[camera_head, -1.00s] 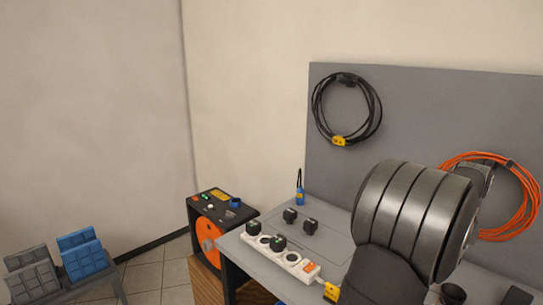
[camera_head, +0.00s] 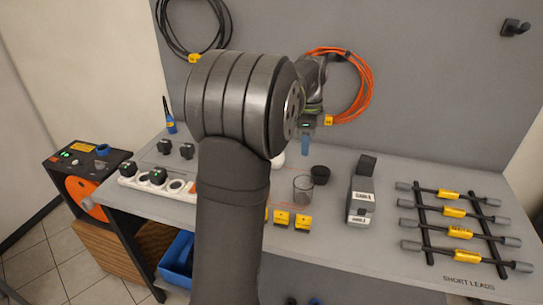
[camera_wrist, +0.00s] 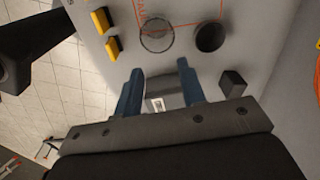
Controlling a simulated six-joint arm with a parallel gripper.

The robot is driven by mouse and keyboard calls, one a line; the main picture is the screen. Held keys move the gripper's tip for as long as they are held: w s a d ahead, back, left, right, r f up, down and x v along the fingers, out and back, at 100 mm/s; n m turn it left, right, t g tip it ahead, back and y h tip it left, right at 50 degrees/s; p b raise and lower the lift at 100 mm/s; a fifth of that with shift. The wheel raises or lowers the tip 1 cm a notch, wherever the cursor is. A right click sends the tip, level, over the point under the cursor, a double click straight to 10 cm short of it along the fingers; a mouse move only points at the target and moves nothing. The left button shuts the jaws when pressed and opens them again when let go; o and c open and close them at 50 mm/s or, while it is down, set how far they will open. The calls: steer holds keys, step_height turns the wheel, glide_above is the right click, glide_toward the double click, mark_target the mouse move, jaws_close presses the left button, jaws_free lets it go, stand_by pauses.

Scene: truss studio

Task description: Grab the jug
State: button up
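No vessel with a clear handle or spout shows. The thing most like the jug is a clear, grey-tinted round vessel (camera_head: 303,189), upright on the bench right of my arm. It also shows in the wrist view (camera_wrist: 156,36), above and beyond my fingertips. A small dark cup (camera_head: 320,175) stands close behind it, and to its right in the wrist view (camera_wrist: 209,38). My gripper (camera_wrist: 156,76) is open, its two blue fingers apart and nothing held. A grey labelled block (camera_head: 361,200) lies below, between the fingers in the wrist view.
Yellow-tagged pieces (camera_head: 281,217) sit in front of the vessel. A rack of short leads (camera_head: 452,228) fills the bench's right. A white power strip (camera_head: 150,181) lies left. A white thing is mostly hidden by my arm.

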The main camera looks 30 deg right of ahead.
steer(key=w+a+f+n+t+h, duration=0.35)
steer(key=w+a+n, duration=0.45)
steer(key=w+n, duration=0.65)
steer(key=shift+n+g+y, duration=0.25)
steer(key=shift+n+g, duration=0.2)
steer(key=shift+n, duration=0.1)
steer(key=x, duration=0.5)
steer(key=s+x, duration=0.1)
steer(key=x, duration=1.1)
steer(key=shift+s+f, duration=0.15)
steer(key=shift+s, duration=0.3)
jaws_close()
